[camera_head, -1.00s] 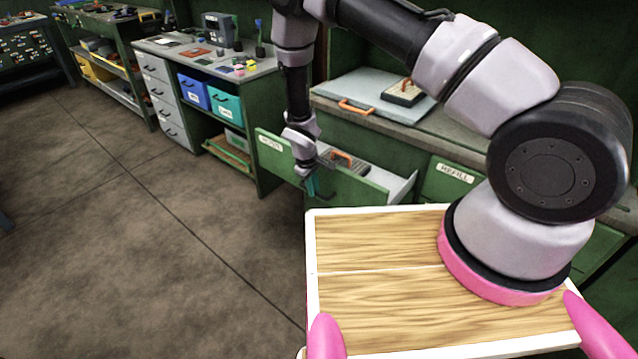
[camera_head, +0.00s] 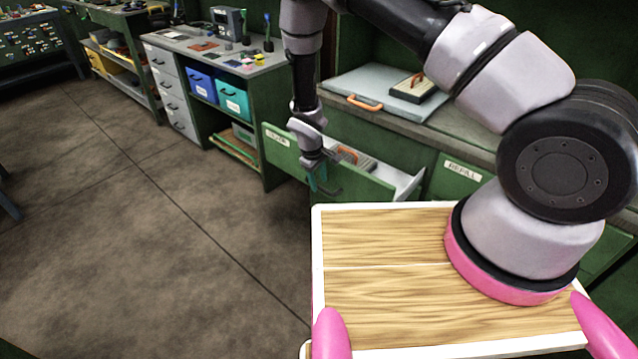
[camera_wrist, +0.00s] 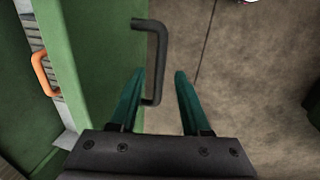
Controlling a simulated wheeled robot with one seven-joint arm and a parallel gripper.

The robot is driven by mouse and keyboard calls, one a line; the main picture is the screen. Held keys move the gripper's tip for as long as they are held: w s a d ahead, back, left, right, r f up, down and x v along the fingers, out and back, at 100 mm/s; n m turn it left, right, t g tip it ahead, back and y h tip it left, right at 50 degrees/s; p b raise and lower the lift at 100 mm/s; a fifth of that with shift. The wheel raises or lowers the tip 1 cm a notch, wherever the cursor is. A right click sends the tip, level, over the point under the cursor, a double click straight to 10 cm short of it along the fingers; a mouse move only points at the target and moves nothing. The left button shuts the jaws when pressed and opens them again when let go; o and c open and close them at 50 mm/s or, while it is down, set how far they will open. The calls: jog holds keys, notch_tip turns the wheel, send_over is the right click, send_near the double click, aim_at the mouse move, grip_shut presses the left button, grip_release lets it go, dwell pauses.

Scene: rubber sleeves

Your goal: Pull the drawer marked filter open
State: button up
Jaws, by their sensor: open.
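The green drawer (camera_head: 290,160) stands pulled out from the bench, with a white label (camera_head: 277,140) too small to read surely. Its dark bar handle (camera_wrist: 157,55) shows in the wrist view on the outer face of the front. My gripper (camera_wrist: 158,98) is open, with a teal finger on either side of the handle's near end. No firm contact shows. In the head view my gripper (camera_head: 317,180) hangs at the drawer's front. Inside the drawer lies a grey item with an orange handle (camera_head: 350,154), also visible in the wrist view (camera_wrist: 42,74).
A closed drawer labelled REFILL (camera_head: 462,170) is to the right. A bench with blue (camera_head: 202,85) and teal bins (camera_head: 233,100) stands left. The floor in front is clear.

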notch_tip(320, 180, up, 9)
jog(key=s+a, duration=0.1)
jog(key=shift+s+a, duration=0.15)
jog(key=shift+s, duration=0.05)
jog(key=d+r+m+t+y, duration=0.1)
jog(key=d+r+m, duration=0.4)
jog(key=r, duration=1.1)
jog(key=d+r+m+t+y, duration=0.15)
jog(key=d+r, duration=0.65)
jog(key=r, duration=0.8)
jog(key=s+d+r+m+t, duration=0.1)
jog(key=s+d+r+m, duration=0.2)
jog(key=s+d+r, duration=0.2)
jog(key=s+d+r+m+t, duration=0.2)
jog(key=s+d+r+m, duration=0.2)
jog(key=s+r, duration=0.8)
jog(key=s+d+y, duration=0.1)
jog(key=s+d, duration=0.1)
jog(key=shift+s, duration=0.35)
